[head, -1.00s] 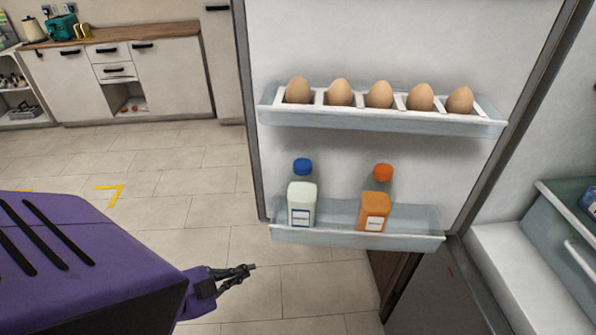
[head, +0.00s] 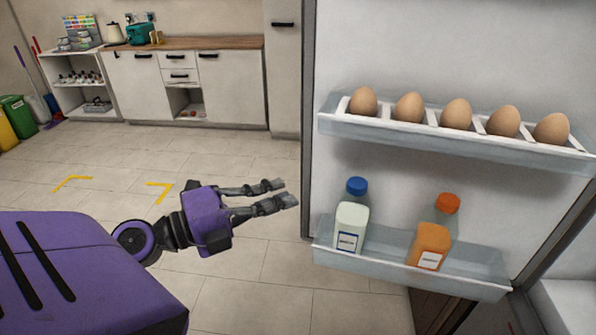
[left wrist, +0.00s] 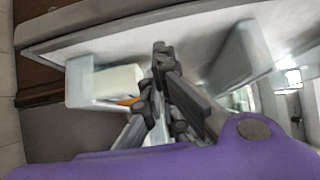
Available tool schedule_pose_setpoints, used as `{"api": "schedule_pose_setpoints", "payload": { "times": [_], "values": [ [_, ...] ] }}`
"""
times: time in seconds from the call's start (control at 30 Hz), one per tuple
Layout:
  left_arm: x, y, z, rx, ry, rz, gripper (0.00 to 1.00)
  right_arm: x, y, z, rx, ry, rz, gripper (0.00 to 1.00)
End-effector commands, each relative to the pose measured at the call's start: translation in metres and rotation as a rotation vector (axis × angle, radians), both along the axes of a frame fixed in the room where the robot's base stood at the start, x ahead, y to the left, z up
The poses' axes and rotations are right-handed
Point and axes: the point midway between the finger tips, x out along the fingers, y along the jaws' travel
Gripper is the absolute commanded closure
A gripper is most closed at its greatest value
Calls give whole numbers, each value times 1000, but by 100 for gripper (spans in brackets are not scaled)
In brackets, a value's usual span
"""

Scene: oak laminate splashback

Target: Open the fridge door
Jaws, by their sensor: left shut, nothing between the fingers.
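The fridge door (head: 440,50) stands wide open with its white inner side facing me, on the right of the head view. My left gripper (head: 289,193) is shut and empty. In the picture it lies just left of the door's free edge, beside the lower shelf; I see no clear contact. In the left wrist view the shut fingers (left wrist: 160,52) show in front of the door's inner side (left wrist: 130,42), between its two shelves. My right gripper is out of view.
The door's upper shelf (head: 400,132) holds several eggs. Its lower shelf (head: 470,280) holds a blue-capped bottle (head: 351,225) and an orange-capped bottle (head: 433,245). White cabinets (head: 230,85) stand at the back. The tiled floor (head: 240,270) left of the door is clear.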

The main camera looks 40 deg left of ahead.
Motion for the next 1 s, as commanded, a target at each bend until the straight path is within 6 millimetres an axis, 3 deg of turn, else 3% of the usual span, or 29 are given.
{"api": "schedule_pose_setpoints", "payload": {
  "times": [0.03, 0.2, 0.4, 1.0],
  "values": [
    [9, -5, 8, 4, -8, -5, 100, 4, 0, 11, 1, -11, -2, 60],
    [34, -15, 8, 3, -8, -3, 100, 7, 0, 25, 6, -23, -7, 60],
    [61, -5, 3, 2, -3, 1, 100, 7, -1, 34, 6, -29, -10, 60],
    [74, 1, -3, 3, 1, -1, 100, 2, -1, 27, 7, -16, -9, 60]
  ]
}}
